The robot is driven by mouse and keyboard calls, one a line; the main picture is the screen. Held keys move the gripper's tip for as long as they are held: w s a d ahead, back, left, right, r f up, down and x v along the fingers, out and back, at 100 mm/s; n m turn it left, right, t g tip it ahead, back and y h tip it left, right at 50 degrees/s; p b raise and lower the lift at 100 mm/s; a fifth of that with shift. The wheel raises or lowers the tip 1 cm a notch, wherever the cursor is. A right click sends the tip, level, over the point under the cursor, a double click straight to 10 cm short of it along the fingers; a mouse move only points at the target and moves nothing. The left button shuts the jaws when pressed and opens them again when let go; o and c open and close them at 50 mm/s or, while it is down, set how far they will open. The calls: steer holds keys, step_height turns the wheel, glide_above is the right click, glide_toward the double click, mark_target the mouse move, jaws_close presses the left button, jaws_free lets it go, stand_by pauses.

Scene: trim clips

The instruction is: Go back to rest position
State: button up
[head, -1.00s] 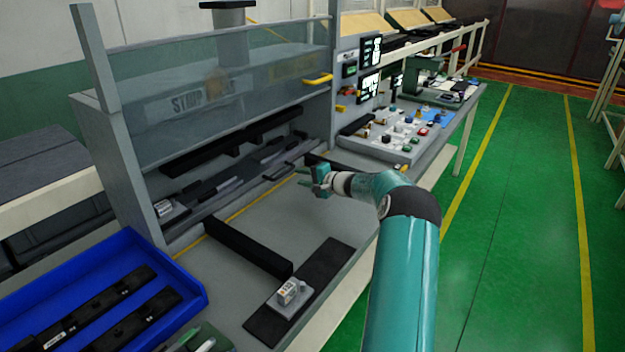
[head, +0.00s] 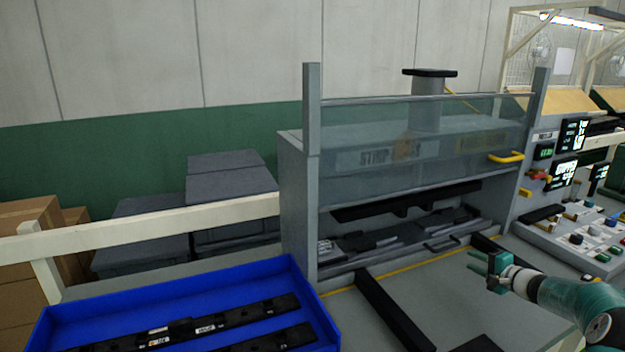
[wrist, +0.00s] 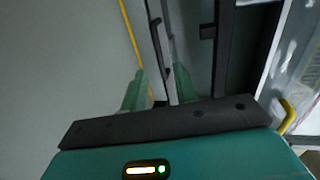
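My gripper (head: 478,263) is at the lower right of the head view, in front of the right part of the press machine (head: 298,205). Its two green fingers also show in the wrist view (wrist: 160,86), spread apart with nothing held between them. Behind them in the wrist view lie grey surface, a yellow line and dark rails. My teal arm runs off the lower right of the head view.
A blue tray (head: 322,318) with black trim parts (head: 205,328) is at the lower left. A black bar (head: 395,312) lies on the bench. A button panel (head: 575,232) stands at the right. A clear guard (head: 360,150) with a yellow handle (head: 506,157) fronts the press.

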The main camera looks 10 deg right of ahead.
steer(key=s+a+r+n+g+y, duration=0.1)
steer(key=a+r+n+g, duration=0.15)
steer(key=a, duration=0.65)
steer(key=a+r+n+g+y, duration=0.1)
steer(key=a+r+n+g, duration=0.2)
steer(key=a, duration=0.6)
steer(key=s+a+r+n+g, duration=0.1)
steer(key=s+a+r, duration=0.15)
steer(key=a, duration=0.25)
steer(key=s+a+r+n+g+h, duration=0.1)
steer(key=s+a, duration=0.2)
steer(key=a, duration=0.1)
steer(key=s+a+r+n+g, duration=0.1)
steer(key=s+a+r, duration=0.15)
steer(key=a, duration=0.25)
steer(key=s+a+n+h, duration=0.2)
steer(key=s+a+n, duration=0.1)
steer(key=s, duration=1.2)
steer(key=s+a+r+n+h, duration=0.1)
steer(key=s+a+n+h, duration=0.2)
steer(key=s, duration=1.2)
steer(key=a, duration=0.3)
steer(key=shift+a+r+g+h, duration=0.15)
steer(key=shift+a+g+h, duration=0.05)
steer(key=shift+g+h, duration=0.15)
